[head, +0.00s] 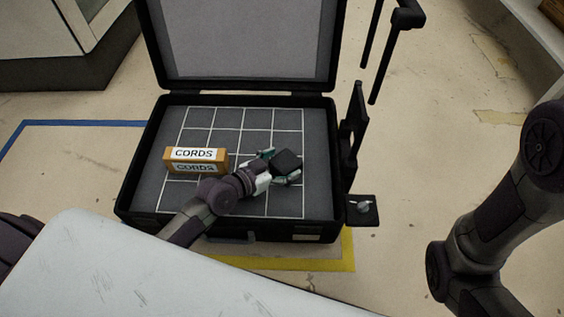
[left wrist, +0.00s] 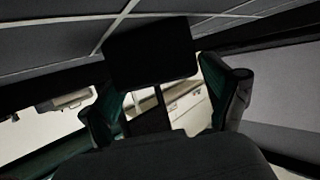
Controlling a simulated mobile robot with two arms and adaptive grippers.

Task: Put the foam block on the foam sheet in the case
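The foam block (head: 287,161) is a small dark block between the fingers of my left gripper (head: 278,166), over the right-middle part of the grey gridded foam sheet (head: 200,117) in the open black case. In the left wrist view, the foam block (left wrist: 152,54) spans the gap between the two green-padded fingertips (left wrist: 160,88), which appear to press its sides. The foam sheet (left wrist: 60,30) shows behind it. I cannot tell whether the block touches the sheet. My right gripper is out of view; only my right arm shows.
A dark upright part (head: 355,125) stands at the right side. The sheet's back and front right are clear.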

